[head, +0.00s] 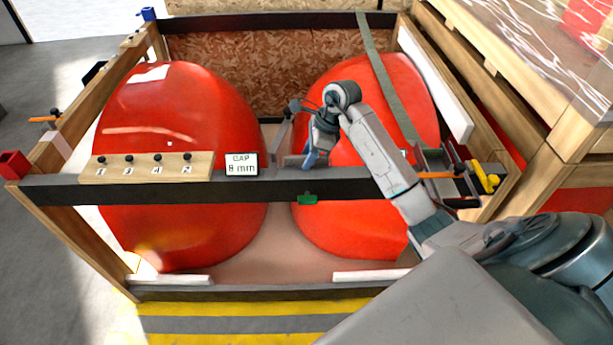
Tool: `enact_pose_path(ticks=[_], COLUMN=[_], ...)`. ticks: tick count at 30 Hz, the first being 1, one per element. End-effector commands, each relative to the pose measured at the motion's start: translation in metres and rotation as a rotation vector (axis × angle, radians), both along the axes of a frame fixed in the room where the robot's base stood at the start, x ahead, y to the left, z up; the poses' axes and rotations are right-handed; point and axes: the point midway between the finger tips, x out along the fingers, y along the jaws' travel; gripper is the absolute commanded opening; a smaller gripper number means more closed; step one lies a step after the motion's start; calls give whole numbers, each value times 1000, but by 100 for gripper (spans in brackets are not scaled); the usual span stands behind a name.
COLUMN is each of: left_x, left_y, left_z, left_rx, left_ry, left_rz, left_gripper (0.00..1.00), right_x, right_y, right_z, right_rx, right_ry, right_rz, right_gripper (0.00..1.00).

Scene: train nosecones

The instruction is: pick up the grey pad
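My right arm reaches in from the lower right, over the right red nosecone (400,95). My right gripper (308,155) points down at the crate's dark front rail (250,190), near its middle. Its fingers are small and partly hidden, so I cannot tell whether they are open or shut. A small flat grey piece (293,160) shows at the rail right beside the fingers; it may be the grey pad, but I cannot tell whether it is touched or held. A blue piece shows at the fingertips. My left gripper is out of view.
The left red nosecone (185,120) fills the crate's left half. A dark holder (432,160) with tools sits at the right. A strap (385,85) crosses the right nosecone.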

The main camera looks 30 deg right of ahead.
Motion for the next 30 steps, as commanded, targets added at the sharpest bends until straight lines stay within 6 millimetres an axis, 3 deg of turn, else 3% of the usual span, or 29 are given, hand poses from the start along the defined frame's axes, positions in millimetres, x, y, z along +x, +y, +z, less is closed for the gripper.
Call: enact_pose_path(ticks=[3,9,23,30], left_x=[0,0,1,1], left_y=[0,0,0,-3], left_z=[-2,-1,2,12], left_rx=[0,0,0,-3], left_ry=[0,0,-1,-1], left_rz=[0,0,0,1], left_gripper=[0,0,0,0], right_x=[0,0,0,0], right_y=[0,0,0,-8], right_z=[-1,-1,1,17], right_rx=[0,0,0,-3], right_ry=[0,0,0,-1], right_rz=[0,0,0,-4], right_gripper=[34,0,0,0])
